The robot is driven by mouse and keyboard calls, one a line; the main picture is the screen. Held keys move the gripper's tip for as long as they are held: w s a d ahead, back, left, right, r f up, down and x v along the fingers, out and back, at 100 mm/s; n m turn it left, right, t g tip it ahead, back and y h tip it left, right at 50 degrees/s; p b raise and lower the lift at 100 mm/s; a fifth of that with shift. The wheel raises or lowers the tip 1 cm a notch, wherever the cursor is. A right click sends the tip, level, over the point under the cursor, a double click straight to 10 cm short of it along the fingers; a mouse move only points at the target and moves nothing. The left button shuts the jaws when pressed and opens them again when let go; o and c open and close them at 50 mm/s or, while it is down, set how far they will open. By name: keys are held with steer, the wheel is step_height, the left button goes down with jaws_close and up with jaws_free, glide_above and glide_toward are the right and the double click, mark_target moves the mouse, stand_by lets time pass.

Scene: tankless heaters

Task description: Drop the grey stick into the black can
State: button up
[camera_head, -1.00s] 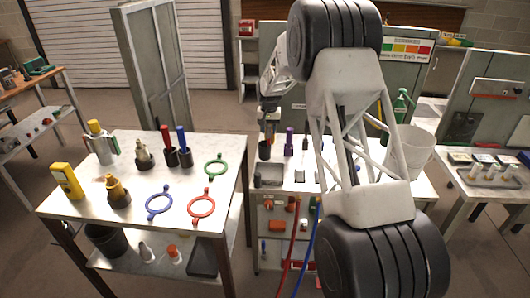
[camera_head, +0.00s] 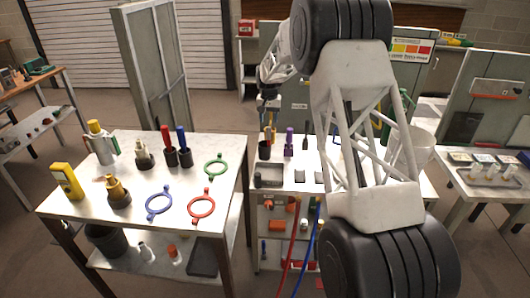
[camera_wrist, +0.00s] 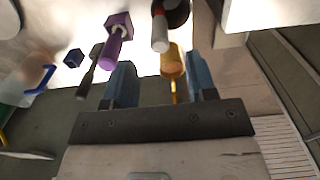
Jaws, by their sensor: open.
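The black can (camera_head: 264,152) stands on the middle table, with upright sticks showing above its rim. In the wrist view the black can (camera_wrist: 179,14) is partly cut off at the top. A light grey stick (camera_wrist: 160,34) with a red part is at its mouth and appears to stand in it. A yellow-orange handled piece (camera_wrist: 172,62) also shows there. My gripper (camera_wrist: 160,82) is open, its blue fingers apart with nothing clamped between them; the yellow piece shows behind the gap. In the head view my gripper (camera_head: 267,101) hangs above the can.
A purple piece (camera_head: 288,146) and a dark thin stick (camera_head: 306,142) stand right of the can. A grey tray (camera_head: 268,182) lies in front. The left table (camera_head: 130,205) carries rings, holders and a yellow meter. A white bucket (camera_head: 418,145) stands right, partly behind my arm.

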steer(key=shift+r, duration=1.1)
steer(key=shift+r, duration=0.1)
steer(key=shift+s+d+r, duration=0.15)
steer(key=s+d+r, duration=0.6)
steer(key=s, duration=0.4)
steer(key=s+d+r+t, duration=0.1)
steer(key=s+d+r, duration=0.5)
steer(key=s, duration=0.5)
steer(key=s+d+r, duration=0.5)
steer(key=s+r, duration=0.2)
steer(key=s, duration=0.3)
steer(key=s+d+f, duration=0.1)
steer(key=s+d, duration=0.2)
steer(key=s, duration=0.9)
steer(key=s+d+f+t, duration=0.1)
steer(key=s+d+f, duration=0.1)
steer(key=s, duration=1.1)
steer(key=s+d+f, duration=0.2)
steer(key=s+d, duration=0.2)
steer(key=s, duration=0.8)
steer(key=shift+s+t, duration=0.3)
steer(key=shift+s, duration=0.05)
